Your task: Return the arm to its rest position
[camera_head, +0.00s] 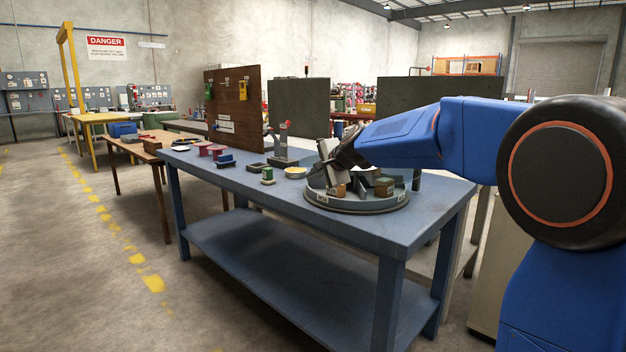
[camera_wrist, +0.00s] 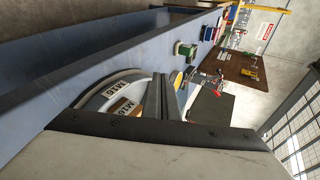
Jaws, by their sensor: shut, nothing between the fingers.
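My blue arm reaches in from the right in the head view and ends over the blue workbench (camera_head: 290,190). My gripper (camera_head: 322,178) is tilted down at the round grey tray (camera_head: 357,207) on the near right part of the bench. Its fingers are shut with nothing between them; in the wrist view they show (camera_wrist: 163,97) in front of the tray (camera_wrist: 95,100). The tray carries several small blocks, and labels reading M16 show there in the wrist view. The gripper partly hides the tray's left side. I cannot make out a flanged spool.
A small green block (camera_head: 268,175), a yellow-topped round dish (camera_head: 295,172) and a grey stand (camera_head: 284,150) are left of the tray. A brown tool board (camera_head: 236,108) and dark panels rise behind the bench. The bench's front strip is clear.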

